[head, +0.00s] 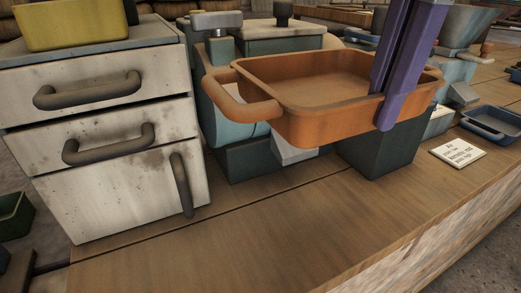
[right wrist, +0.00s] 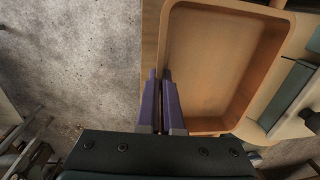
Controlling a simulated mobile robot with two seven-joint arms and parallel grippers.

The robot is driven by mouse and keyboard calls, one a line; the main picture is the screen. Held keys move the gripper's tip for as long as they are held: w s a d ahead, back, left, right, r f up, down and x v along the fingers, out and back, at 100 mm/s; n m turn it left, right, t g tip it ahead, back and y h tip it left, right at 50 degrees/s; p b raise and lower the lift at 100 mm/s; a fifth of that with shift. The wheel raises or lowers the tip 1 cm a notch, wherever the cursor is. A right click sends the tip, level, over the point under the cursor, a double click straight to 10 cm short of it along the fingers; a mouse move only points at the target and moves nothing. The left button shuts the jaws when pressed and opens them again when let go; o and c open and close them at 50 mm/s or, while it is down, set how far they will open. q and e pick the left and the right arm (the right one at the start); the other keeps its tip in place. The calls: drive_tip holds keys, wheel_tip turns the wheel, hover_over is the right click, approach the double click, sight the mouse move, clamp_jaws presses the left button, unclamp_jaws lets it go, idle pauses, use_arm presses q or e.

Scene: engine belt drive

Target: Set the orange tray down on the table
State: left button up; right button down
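The orange tray (head: 312,128) is in the air above the table (head: 230,245) in the head view, roughly level, with a loop handle at its left end. It is empty. My right gripper (head: 388,112) is shut on its near wall toward the right end, one purple finger inside and one outside. In the right wrist view, the fingers (right wrist: 159,76) pinch the left wall of the tray (right wrist: 215,60). My left gripper is in neither view.
A grey drawer cabinet (head: 110,130) stands at the left. A teal machine block (head: 375,150) is behind and below the tray. A white card (head: 458,153) and a blue tray (head: 492,124) lie at the right. The table's front strip is clear.

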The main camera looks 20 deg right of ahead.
sight(336, 252)
wheel_tip(336, 252, down, 18)
drive_tip(key=b, duration=0.4)
drive_tip(key=shift+a, duration=0.1)
drive_tip(key=shift+f, duration=0.1)
drive_tip(key=c, duration=1.5)
unclamp_jaws()
drive_tip(key=o, duration=0.4)
